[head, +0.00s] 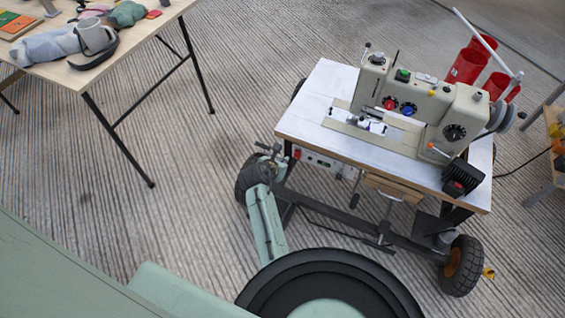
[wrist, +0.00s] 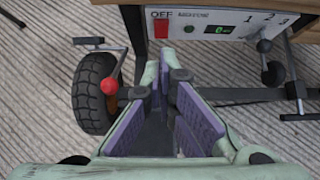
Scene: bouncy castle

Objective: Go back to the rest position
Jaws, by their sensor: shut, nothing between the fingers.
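My gripper (wrist: 166,76) shows in the wrist view with its pale green fingers and purple pads pointing away from the camera. It is shut and holds nothing. In the head view my pale green arm reaches up from the bottom to the front left corner of a wheeled sewing-machine cart (head: 315,130). In the wrist view the gripper is in front of the cart's control panel (wrist: 225,28), beside a black tyre (wrist: 95,95) and a lever with a red knob (wrist: 109,86). I cannot tell whether it touches any of them.
A sewing machine (head: 425,105) and red spools (head: 466,66) are on the cart. The striped floor (head: 180,215) between table and cart is clear.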

